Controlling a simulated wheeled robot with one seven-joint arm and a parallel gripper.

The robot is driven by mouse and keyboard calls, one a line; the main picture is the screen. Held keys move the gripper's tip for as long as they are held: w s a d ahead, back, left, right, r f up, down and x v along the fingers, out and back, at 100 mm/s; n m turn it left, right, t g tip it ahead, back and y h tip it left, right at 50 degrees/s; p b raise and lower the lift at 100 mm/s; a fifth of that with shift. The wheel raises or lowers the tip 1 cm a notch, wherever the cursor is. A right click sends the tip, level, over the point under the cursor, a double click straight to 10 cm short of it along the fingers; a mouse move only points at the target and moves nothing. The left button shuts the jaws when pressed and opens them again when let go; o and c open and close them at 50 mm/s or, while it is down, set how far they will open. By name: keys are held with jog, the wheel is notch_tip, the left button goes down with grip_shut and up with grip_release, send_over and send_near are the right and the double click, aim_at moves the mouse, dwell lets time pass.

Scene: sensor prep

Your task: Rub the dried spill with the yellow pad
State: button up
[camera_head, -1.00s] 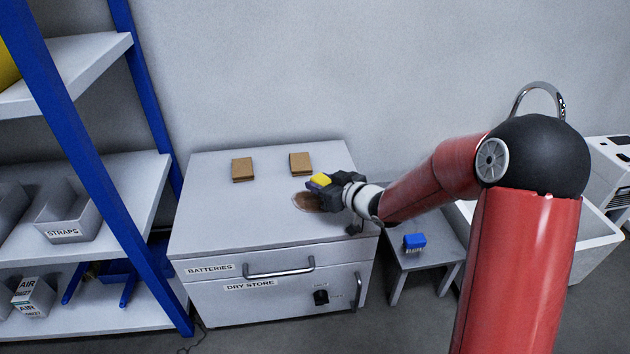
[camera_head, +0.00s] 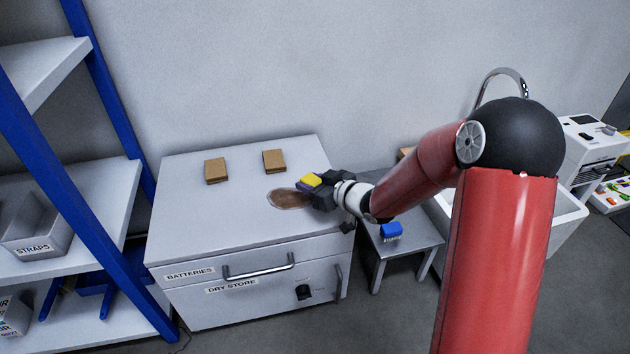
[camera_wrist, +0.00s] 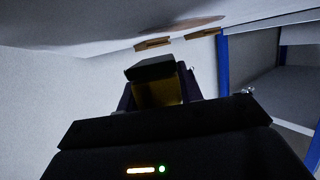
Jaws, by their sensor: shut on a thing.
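The dried spill (camera_head: 288,199) is a brown oval patch on the top of the white cabinet (camera_head: 200,232). The yellow pad (camera_head: 311,181) is held in my gripper (camera_head: 315,187), at the right end of the spill. Whether the pad touches the cabinet top cannot be told. In the wrist view the pad (camera_wrist: 160,93) shows between the dark fingers of my gripper (camera_wrist: 162,88), and the spill (camera_wrist: 190,26) shows beyond as a brown patch. My gripper hides part of the spill's right end in the head view.
Two brown blocks (camera_head: 216,170) (camera_head: 274,160) stand on the cabinet top behind the spill. A blue brush (camera_head: 391,230) lies on a small grey table (camera_head: 411,240) to the right. A blue-posted shelf (camera_head: 95,190) stands left. The cabinet top's left and front are clear.

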jog(key=shift+s+a+r+b, duration=0.15)
jog(key=shift+s+a+b, duration=0.15)
jog(key=shift+a, duration=0.6)
jog(key=shift+s+a+r+b, duration=0.15)
jog(key=shift+s+a, duration=0.1)
jog(key=shift+a, duration=0.65)
jog(key=shift+s+a+r+b, duration=0.1)
jog(key=shift+s+a+b, duration=0.4)
jog(key=shift+a, duration=0.75)
jog(key=shift+s+a+b, duration=0.2)
jog(key=shift+a+b, duration=0.5)
jog(key=shift+a, duration=0.55)
jog(key=shift+s+a+r+b, duration=0.1)
jog(key=shift+s+a+b, duration=0.4)
jog(key=shift+a, duration=0.75)
jog(key=shift+w, duration=0.15)
notch_tip(320, 180, up, 6)
jog(key=p, duration=0.5)
notch_tip(320, 180, up, 3)
jog(key=shift+p, duration=1.25)
